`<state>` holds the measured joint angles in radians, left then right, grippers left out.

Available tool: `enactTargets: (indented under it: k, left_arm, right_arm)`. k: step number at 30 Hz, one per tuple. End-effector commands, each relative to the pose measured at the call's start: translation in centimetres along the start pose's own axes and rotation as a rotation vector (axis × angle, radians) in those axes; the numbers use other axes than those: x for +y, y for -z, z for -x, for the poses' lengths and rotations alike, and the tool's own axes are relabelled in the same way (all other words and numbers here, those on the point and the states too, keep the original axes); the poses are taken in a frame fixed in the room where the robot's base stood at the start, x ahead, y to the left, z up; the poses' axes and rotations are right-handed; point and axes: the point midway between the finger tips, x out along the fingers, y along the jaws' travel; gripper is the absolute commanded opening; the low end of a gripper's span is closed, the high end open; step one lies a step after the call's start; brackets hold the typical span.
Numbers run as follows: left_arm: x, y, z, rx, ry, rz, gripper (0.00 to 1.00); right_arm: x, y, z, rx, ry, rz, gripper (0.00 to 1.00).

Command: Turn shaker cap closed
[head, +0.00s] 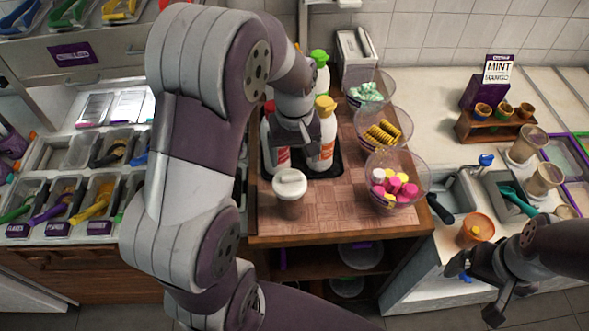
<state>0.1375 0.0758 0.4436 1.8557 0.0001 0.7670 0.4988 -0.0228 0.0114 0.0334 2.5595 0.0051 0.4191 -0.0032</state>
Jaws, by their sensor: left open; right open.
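A shaker (290,207) with a brownish body and a white cap (289,182) stands upright near the front of the wooden cart top. I cannot tell how far its cap is turned. My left gripper (298,150) is open, above and behind the shaker and in front of the bottles, apart from the cap. My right gripper (477,289) is open and empty at the lower right, just below an orange container (475,229) on the white counter. I cannot tell whether it touches that container.
Red-and-white (270,160) and yellow-capped (325,140) bottles stand in a dark tray behind the shaker. Clear bowls of sweets (418,170) line the cart's right side. Topping bins (55,195) are at left. Two similar shakers (545,178) stand at right.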

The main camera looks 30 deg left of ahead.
Motion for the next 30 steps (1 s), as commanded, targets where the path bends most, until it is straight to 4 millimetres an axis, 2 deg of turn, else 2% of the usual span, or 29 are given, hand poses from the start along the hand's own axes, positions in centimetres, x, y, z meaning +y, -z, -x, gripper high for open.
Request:
enactTargets:
  k: [4, 9, 19, 24, 30]
  left_arm:
    - [-0.1, -0.1, -3.2, -0.005, 0.003, 0.0, 0.81]
    - [0.0, 0.0, -5.7, -0.001, 0.001, -0.001, 0.81]
    - [0.0, 0.0, -6.4, 0.001, 0.0, -0.001, 0.81]
    - [0.0, 0.0, -6.4, 0.001, 0.0, -0.001, 0.26]
    - [0.0, 0.0, -6.2, 0.0, 0.0, -0.075, 0.24]
  right_arm:
    - [0.0, 0.1, 1.0, 0.0, 0.0, 0.0, 1.0]
    - [0.0, 0.1, 1.3, 0.0, 0.0, 0.0, 1.0]
    - [0.0, 0.1, 1.2, 0.0, 0.0, 0.0, 1.0]
    - [0.0, 0.1, 1.2, 0.0, 0.0, 0.0, 1.0]
    - [0.0, 0.2, 1.6, 0.0, 0.0, 0.0, 1.0]
